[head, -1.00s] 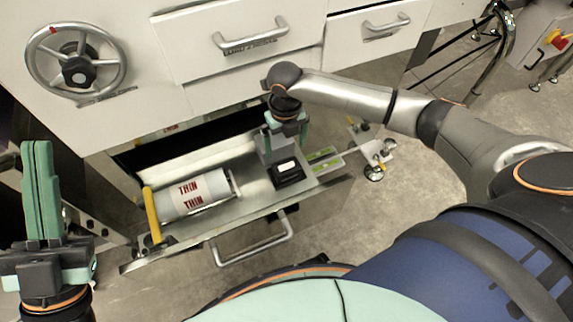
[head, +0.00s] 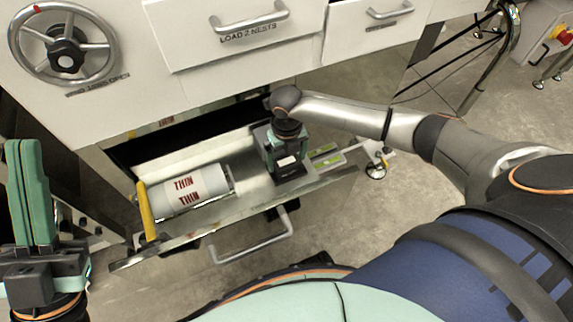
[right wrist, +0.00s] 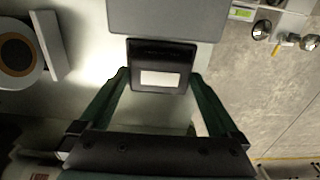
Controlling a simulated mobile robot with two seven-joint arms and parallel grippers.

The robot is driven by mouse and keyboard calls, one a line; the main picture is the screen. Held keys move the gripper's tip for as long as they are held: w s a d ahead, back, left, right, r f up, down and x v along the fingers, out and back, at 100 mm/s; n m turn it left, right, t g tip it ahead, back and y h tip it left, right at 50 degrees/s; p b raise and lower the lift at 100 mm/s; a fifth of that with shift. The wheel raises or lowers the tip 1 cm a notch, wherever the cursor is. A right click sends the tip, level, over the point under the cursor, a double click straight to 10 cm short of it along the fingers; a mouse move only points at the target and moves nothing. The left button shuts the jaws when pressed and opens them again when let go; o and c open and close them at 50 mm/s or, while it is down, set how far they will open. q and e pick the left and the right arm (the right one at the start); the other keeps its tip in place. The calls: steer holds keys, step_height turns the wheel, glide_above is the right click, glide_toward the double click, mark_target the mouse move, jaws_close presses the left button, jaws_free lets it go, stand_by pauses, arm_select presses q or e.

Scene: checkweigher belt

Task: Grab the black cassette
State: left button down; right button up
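The black cassette (head: 291,173), a small dark box with a white label, lies on the pulled-out drawer. It also shows in the right wrist view (right wrist: 160,54), next to a grey block (right wrist: 168,16). My right gripper (right wrist: 160,76) is open, with its green fingertips at either side of the cassette's near end. A narrow gap seems to show at each side; I cannot tell whether either finger touches. In the head view this gripper hides part of the cassette and the block. My left gripper (head: 27,150) is empty at the far left, its fingers together.
A white roll marked THIN (head: 190,192) lies on the drawer (head: 225,212) left of the cassette, beside a yellow bar (head: 146,211). The drawer's handle (head: 252,250) sticks out in front. The white machine front with a handwheel (head: 62,45) rises behind.

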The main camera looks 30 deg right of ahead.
steer(key=shift+r, duration=0.1)
steer(key=c, duration=1)
